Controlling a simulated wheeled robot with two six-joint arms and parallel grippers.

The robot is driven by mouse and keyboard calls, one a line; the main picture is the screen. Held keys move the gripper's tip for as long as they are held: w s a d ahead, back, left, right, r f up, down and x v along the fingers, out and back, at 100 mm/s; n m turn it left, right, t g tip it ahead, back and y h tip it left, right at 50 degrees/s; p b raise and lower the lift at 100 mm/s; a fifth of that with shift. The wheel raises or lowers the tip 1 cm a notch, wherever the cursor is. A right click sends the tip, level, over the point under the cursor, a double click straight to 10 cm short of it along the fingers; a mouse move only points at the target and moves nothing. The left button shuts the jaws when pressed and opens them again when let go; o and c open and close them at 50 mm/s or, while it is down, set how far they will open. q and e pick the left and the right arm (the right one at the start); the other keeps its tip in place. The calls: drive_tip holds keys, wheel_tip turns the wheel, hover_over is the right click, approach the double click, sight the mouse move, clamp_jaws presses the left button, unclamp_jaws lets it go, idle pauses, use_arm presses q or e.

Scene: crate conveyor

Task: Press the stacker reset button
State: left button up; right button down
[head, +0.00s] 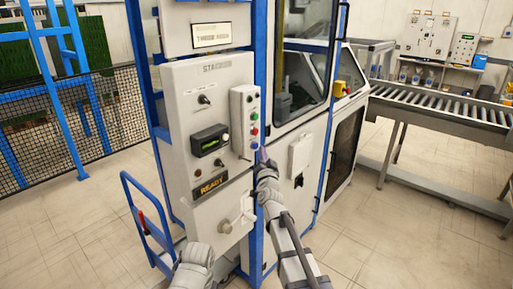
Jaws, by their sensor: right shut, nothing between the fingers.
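The stacker control panel (180,95) is a light grey cabinet face marked STACKER. On its right side is a narrow push-button box (236,100) with a column of small coloured buttons, including green and red ones and a blue one (254,145) at the bottom. The button labels are too small to read. My right gripper (264,154) is shut and empty, its tip just right of and below the blue button. I cannot tell whether it touches the box. My left arm shows at the bottom, but its gripper cannot be made out.
A roller conveyor (450,105) is at the right, a blue hand cart (140,225) at lower left.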

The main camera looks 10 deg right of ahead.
drive_tip(key=shift+s+d, duration=0.1)
drive_tip(key=shift+s, duration=0.05)
drive_tip(key=s+d, duration=0.1)
drive_tip(key=s, duration=0.1)
drive_tip(key=s+d, duration=0.1)
drive_tip(key=d, duration=0.1)
drive_tip(key=shift+s, duration=0.4)
idle(0.6)
drive_tip(key=s+a+f+n+g+y, duration=0.3)
drive_tip(key=s+a+f+n+g, duration=0.15)
drive_tip(key=a+f, duration=0.35)
drive_tip(key=s+a+f+n+g+y, duration=0.25)
drive_tip(key=s+a+f+g, duration=0.3)
drive_tip(key=a+f, duration=0.3)
drive_tip(key=s+f+n+g+h, duration=0.1)
drive_tip(key=s+f+n+g, duration=0.1)
drive_tip(key=s, duration=0.6)
drive_tip(key=s+f+n+g+h, duration=0.1)
drive_tip(key=s+f+g+h, duration=0.1)
drive_tip(key=s, duration=0.6)
drive_tip(key=s+f+n+g+h, duration=0.1)
drive_tip(key=s+f+g, duration=0.3)
drive_tip(key=s, duration=0.4)
drive_tip(key=shift+a+f+n+g, duration=0.25)
drive_tip(key=shift+a+n+g, duration=0.05)
drive_tip(key=shift+n+g, duration=0.55)
